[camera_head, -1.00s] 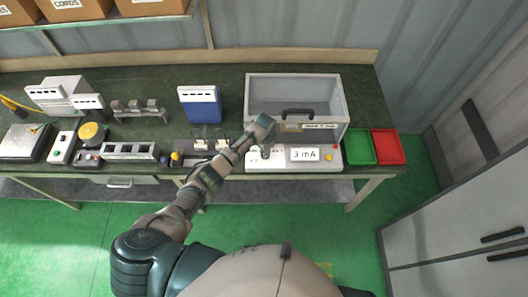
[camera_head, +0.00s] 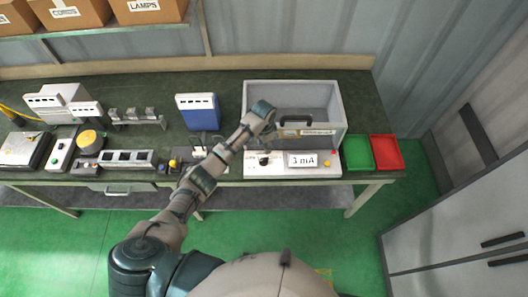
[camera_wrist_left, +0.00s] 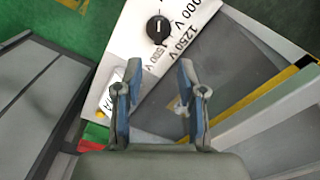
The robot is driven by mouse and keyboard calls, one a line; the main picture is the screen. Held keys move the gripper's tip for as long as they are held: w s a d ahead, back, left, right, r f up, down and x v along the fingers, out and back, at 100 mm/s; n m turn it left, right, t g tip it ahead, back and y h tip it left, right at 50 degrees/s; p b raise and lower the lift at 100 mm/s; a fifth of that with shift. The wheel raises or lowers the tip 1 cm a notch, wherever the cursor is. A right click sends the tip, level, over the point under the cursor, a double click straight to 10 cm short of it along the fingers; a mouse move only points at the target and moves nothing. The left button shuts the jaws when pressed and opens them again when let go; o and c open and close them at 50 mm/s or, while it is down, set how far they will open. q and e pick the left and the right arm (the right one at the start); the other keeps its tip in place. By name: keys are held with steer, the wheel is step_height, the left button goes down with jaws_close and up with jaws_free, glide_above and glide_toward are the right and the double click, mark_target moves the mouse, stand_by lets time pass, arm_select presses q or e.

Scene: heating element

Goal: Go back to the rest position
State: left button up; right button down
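My left gripper (camera_head: 262,108) is above the front left part of the grey open-topped test box (camera_head: 345,112) in the head view. In the left wrist view its two blue-grey fingers (camera_wrist_left: 160,105) stand apart with nothing held between them. Below them is the white panel (camera_wrist_left: 130,40) with a black rotary knob (camera_wrist_left: 158,30) and voltage markings. The panel's display reading 3 mA (camera_head: 308,160) shows in the head view. The knob also shows there (camera_head: 264,160), just below the forearm. My right gripper is in neither view.
A green tray (camera_head: 358,153) and a red tray (camera_head: 385,152) sit right of the box. A blue device (camera_head: 198,112) and several other devices stand to the left on the dark workbench. A grey cabinet (camera_head: 460,230) is at the lower right, with green floor in front.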

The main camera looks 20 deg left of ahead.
arm_select(q)
steer(key=shift+d+r, duration=0.1)
steer(key=shift+r, duration=0.85)
steer(key=shift+f, duration=0.1)
